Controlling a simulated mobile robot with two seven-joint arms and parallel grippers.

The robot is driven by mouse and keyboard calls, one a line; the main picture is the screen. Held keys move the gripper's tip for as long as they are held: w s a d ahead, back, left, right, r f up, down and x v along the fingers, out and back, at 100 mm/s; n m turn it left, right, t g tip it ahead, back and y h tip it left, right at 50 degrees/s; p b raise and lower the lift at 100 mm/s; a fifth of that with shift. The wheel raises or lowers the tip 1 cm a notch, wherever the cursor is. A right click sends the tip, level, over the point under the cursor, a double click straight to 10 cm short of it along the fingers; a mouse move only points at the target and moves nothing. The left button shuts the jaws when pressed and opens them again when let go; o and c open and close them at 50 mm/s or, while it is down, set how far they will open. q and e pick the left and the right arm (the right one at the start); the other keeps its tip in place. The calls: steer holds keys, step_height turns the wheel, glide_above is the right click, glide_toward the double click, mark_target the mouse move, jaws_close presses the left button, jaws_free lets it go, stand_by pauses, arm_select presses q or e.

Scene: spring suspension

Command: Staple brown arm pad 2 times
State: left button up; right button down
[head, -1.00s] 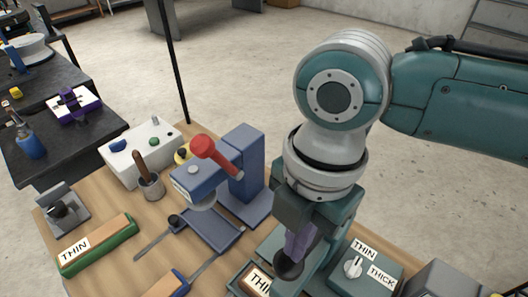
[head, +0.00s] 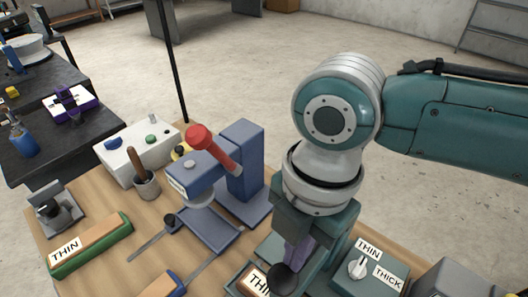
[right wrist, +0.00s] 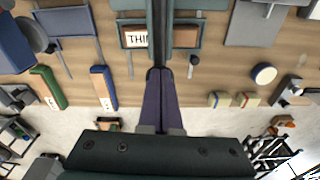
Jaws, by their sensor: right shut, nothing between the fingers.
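A brown arm pad with a white label reading "THI" (head: 258,281) lies in the teal stapling machine (head: 268,250). The pad's brown top (right wrist: 185,37) also shows in the right wrist view, crossed by the machine's arm. My right gripper (head: 291,266) is shut with nothing between its purple fingers. Its fingertips (right wrist: 159,72) are at the black knob (head: 282,279) of the machine's arm and seem to touch it from above. The gripper hides part of the machine. My left gripper is not in view.
A teal box with a THIN/THICK dial (head: 357,268) stands to the right. A blue press with a red handle (head: 213,145) stands behind. A green-edged pad (head: 92,246) and a blue-edged pad (head: 162,286) lie left.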

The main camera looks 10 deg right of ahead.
steer(key=shift+d, duration=0.1)
steer(key=shift+w+d+r+p, duration=0.25)
steer(key=shift+w+d, duration=0.15)
steer(key=shift+d, duration=0.2)
steer(key=shift+w+d+r+p, duration=0.1)
steer(key=shift+w+d+r, duration=0.2)
steer(key=shift+d, duration=0.3)
step_height(320, 180, up, 10)
steer(key=shift+w+d, duration=0.3)
steer(key=shift+d, duration=0.1)
steer(key=shift+f, duration=0.15)
